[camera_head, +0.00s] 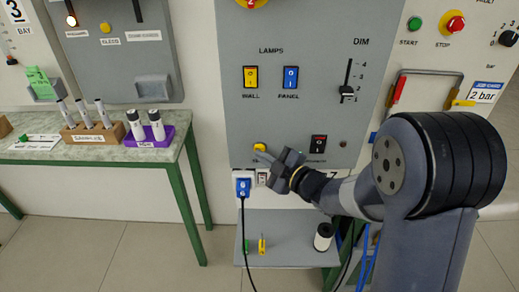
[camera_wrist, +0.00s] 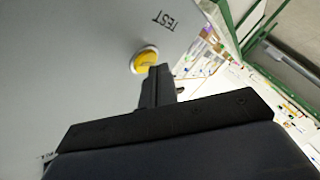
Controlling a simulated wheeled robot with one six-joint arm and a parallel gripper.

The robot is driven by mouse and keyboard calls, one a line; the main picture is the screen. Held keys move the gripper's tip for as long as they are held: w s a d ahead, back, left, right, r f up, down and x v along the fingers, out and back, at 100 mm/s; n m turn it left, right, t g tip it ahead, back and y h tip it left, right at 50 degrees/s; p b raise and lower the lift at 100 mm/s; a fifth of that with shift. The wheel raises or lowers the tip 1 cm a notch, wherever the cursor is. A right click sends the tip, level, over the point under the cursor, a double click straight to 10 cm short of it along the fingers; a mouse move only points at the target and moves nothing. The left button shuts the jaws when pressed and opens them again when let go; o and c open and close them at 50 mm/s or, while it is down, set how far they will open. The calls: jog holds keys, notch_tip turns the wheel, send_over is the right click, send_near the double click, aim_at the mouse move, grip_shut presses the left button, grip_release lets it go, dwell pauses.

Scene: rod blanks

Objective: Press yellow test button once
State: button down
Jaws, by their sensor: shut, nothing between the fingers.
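The yellow test button (camera_head: 259,147) sits low on the grey panel in the head view, left of a black switch. In the wrist view the yellow button (camera_wrist: 145,61) has a pale ring, and the word TEST is printed on the panel beside it. My gripper (camera_head: 262,154) is shut and empty, with its fingertips right at the button. In the wrist view the closed fingers (camera_wrist: 154,70) overlap the button's lower edge. I cannot tell whether they touch it or whether it is pressed in.
Above the button are a yellow WALL switch (camera_head: 250,77), a blue PANEL switch (camera_head: 290,78) and a DIM slider (camera_head: 347,92). A black-and-red switch (camera_head: 318,144) is to the right. A blue plug (camera_head: 243,186) with a hanging cable is below. A table (camera_head: 180,150) with rod holders stands left.

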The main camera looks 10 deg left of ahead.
jog(key=shift+w, duration=0.4)
dwell(0.3)
jog(key=shift+s, duration=0.1)
jog(key=shift+s+d+b, duration=0.1)
jog(key=shift+s+b, duration=0.45)
jog(key=shift+s, duration=0.15)
jog(key=shift+s, duration=0.1)
jog(key=shift+s+d+b, duration=0.2)
jog(key=shift+s+b, duration=0.1)
jog(key=shift+s, duration=0.5)
jog(key=shift+s+d+b, duration=0.2)
jog(key=shift+s+b, duration=0.05)
jog(key=shift+s, duration=0.5)
jog(key=shift+s+d+b, duration=0.2)
jog(key=shift+s+b, duration=0.1)
jog(key=shift+s, duration=0.5)
jog(key=shift+w, duration=0.1)
